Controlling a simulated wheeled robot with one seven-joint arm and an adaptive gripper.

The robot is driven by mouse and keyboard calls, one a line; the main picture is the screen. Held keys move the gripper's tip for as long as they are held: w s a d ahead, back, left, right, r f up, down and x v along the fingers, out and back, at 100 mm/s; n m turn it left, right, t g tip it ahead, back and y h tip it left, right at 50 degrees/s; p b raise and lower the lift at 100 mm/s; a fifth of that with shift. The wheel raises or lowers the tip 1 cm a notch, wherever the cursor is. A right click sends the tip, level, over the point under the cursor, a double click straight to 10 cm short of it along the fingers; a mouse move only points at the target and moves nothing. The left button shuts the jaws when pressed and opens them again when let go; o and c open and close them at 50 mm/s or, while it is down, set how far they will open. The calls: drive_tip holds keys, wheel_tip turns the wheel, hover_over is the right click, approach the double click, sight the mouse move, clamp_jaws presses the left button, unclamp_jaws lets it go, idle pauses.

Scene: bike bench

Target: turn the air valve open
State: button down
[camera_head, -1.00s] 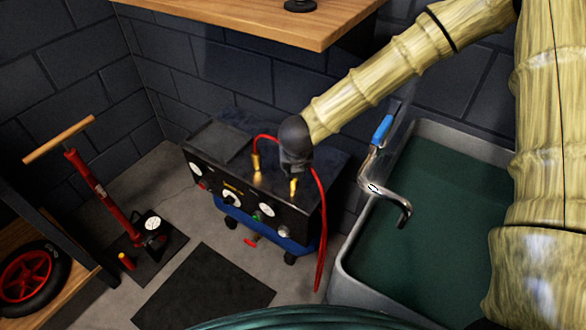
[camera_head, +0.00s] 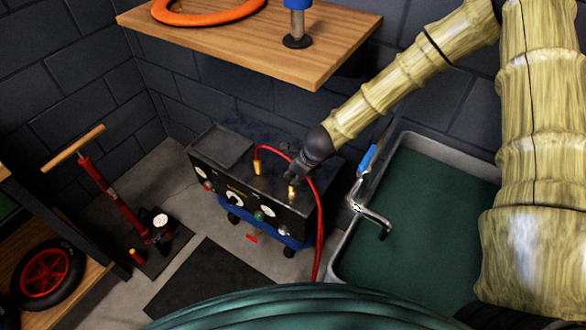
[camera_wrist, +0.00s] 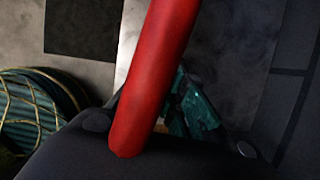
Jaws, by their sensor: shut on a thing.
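The dark compressor unit (camera_head: 217,178) stands on the floor by the wall, with gauges on its front. A brass fitting (camera_head: 291,193) rises from its top near the right; I take it as the air valve. My gripper (camera_head: 296,179) is tilted over this fitting and shut on its top, though the dark fingers hide the exact hold. A second brass fitting (camera_head: 257,167) joins a red hose (camera_head: 317,215), which arches behind my gripper and hangs down the right side. In the wrist view a thick red tube (camera_wrist: 150,80), likely this hose, crosses close to the camera and hides the fingertips.
A sink (camera_head: 425,240) with a blue-handled metal tool (camera_head: 366,175) at its rim stands to the right. A wooden shelf (camera_head: 250,50) overhangs behind. A red floor pump (camera_head: 115,195) and a wheel (camera_head: 45,272) are at left. A dark mat (camera_head: 210,282) lies in front.

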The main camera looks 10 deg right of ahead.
drive_tip(key=shift+n+p, duration=0.9)
drive_tip(key=shift+p, duration=0.2)
drive_tip(key=shift+g+y, duration=0.3)
drive_tip(key=c, duration=1.5)
unclamp_jaws()
drive_tip(key=shift+r, duration=0.1)
drive_tip(key=shift+v, duration=5.85)
drive_tip(key=shift+d, duration=0.1)
drive_tip(key=shift+x, duration=5.75)
